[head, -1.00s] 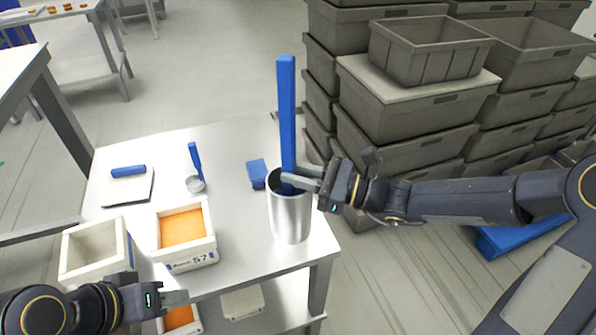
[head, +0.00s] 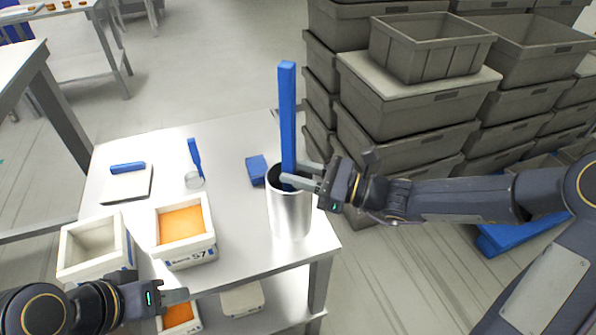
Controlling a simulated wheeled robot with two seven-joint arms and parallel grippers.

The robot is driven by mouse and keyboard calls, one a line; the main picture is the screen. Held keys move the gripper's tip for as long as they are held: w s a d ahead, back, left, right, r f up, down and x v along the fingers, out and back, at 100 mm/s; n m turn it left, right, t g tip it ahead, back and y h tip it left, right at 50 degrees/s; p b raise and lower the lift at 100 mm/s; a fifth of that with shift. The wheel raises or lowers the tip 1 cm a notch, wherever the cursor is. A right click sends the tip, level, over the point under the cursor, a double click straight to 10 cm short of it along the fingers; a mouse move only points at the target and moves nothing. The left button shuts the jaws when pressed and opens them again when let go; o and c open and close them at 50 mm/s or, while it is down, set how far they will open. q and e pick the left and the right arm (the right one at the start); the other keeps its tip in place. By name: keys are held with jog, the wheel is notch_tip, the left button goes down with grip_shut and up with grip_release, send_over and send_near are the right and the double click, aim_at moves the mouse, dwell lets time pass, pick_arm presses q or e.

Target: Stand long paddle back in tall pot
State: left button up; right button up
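The long blue paddle (head: 287,110) stands nearly upright in the tall metal pot (head: 290,217) near the right edge of the table. Its lower part is hidden inside the pot. My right gripper (head: 291,177) is at the pot's mouth, its two fingers spread apart around the paddle's shaft. The fingers look open; any light contact with the shaft cannot be told. My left gripper (head: 182,298) is low at the left, in front of the table's front edge, with nothing seen in it; its finger gap is not clear.
A blue block (head: 257,170) lies left of the pot. A box with orange filling (head: 183,255), an empty white box (head: 65,262), a small blue-handled scoop (head: 194,157) and a white board (head: 126,186) are on the table (head: 235,215). Grey crates (head: 410,155) are stacked behind at right.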

jog(key=o, duration=0.3)
jog(key=shift+o, duration=0.2)
jog(key=shift+d, duration=0.1)
jog(key=v, duration=0.7)
jog(key=shift+d, duration=0.3)
jog(key=shift+s+f, duration=0.1)
jog(key=shift+s, duration=0.05)
